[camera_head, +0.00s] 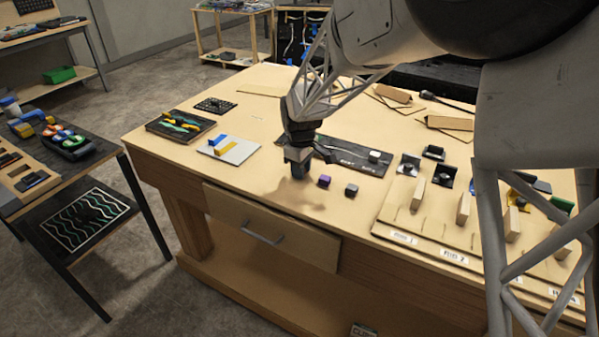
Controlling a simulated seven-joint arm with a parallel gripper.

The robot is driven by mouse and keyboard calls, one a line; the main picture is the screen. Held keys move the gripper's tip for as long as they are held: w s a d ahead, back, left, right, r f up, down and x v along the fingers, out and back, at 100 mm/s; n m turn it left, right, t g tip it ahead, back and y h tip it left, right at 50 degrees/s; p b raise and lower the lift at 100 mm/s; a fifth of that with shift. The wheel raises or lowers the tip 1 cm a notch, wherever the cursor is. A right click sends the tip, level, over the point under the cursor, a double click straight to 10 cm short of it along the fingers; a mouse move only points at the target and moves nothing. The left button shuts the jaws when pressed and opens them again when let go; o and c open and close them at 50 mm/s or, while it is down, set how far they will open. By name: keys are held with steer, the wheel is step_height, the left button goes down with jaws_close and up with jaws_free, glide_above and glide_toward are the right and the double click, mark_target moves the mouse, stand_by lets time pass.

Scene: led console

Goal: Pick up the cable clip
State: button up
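My gripper (298,168) points down, low over the front middle of the wooden workbench. Its fingertips are small and dark here, so I cannot tell whether they are open or shut, or hold anything. Just right of it a small purple block (324,181) lies on the bench, and a dark grey block (351,190) lies further right. A light grey block (375,156) sits on a black mat (345,151) behind them. I cannot make out which of these small pieces, if any, is the cable clip.
The workbench (270,100) has a white board with blue and yellow pieces (228,151) and a tray of coloured tools (180,126) at left. A board with upright wooden pieces and labelled slots (440,237) is at right. My arm hides part of the right side.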

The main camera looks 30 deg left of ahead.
steer(key=shift+c, duration=0.8)
steer(key=shift+r, duration=0.1)
steer(key=shift+r, duration=0.8)
steer(key=shift+s+d+r, duration=0.1)
steer(key=shift+r, duration=0.85)
steer(key=s+d, duration=0.3)
steer(key=s, duration=0.1)
steer(key=s+d+r, duration=0.1)
steer(key=s+d, duration=0.6)
steer(key=shift+s+d+r, duration=0.15)
steer(key=shift+s+d, duration=0.1)
steer(key=shift+s, duration=0.15)
steer(key=shift+w+a, duration=0.1)
steer(key=w+a+r, duration=0.2)
steer(key=w+a, duration=0.8)
steer(key=w, duration=0.4)
steer(key=w+a+r, duration=0.3)
steer(key=w+a, duration=0.7)
steer(key=w, duration=0.4)
steer(key=shift+a+n, duration=0.3)
